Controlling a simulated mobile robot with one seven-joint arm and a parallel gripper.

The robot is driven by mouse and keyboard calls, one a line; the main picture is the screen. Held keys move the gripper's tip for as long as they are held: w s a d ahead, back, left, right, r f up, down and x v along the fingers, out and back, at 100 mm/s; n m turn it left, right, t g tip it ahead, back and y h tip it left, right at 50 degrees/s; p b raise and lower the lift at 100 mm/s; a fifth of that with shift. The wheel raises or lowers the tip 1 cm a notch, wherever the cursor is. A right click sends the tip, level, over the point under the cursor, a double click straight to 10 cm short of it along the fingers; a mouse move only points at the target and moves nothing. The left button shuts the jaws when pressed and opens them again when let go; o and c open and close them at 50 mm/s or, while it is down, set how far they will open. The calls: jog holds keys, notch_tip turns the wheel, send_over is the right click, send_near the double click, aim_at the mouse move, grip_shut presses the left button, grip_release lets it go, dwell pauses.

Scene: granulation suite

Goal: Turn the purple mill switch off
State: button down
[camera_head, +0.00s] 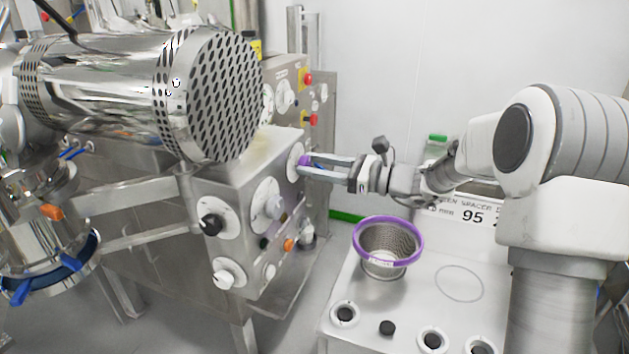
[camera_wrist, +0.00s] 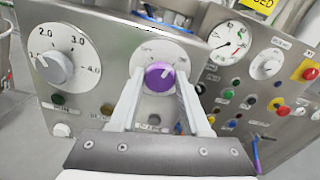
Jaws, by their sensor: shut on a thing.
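The purple mill switch (camera_wrist: 159,77) is a round knob on a pale dial plate on the steel control panel. In the wrist view it sits between the tips of my gripper (camera_wrist: 155,88), with a finger on either side. In the head view the purple switch (camera_head: 304,160) shows at the panel's upper right, partly hidden by the fingers of my gripper (camera_head: 311,165). The gripper is shut on the knob. A dark mark shows on the knob's face, toward its upper right.
A large dial (camera_wrist: 63,67) sits left of the switch. A gauge (camera_wrist: 229,42) and a red button (camera_wrist: 306,70) are to the right. A perforated steel drum (camera_head: 210,95) overhangs the panel. A purple-rimmed sieve basket (camera_head: 388,270) stands on a bench below my arm.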

jog(key=shift+s+f+n+b, duration=0.1)
jog(key=shift+f+n+b, duration=0.05)
jog(key=shift+n+b, duration=7)
jog(key=shift+m+b, duration=0.95)
jog(key=shift+b, duration=0.15)
jog(key=shift+c, duration=1.8)
grip_release()
jog(key=shift+d, duration=0.1)
jog(key=p+v, duration=0.1)
jog(key=v, duration=1.6)
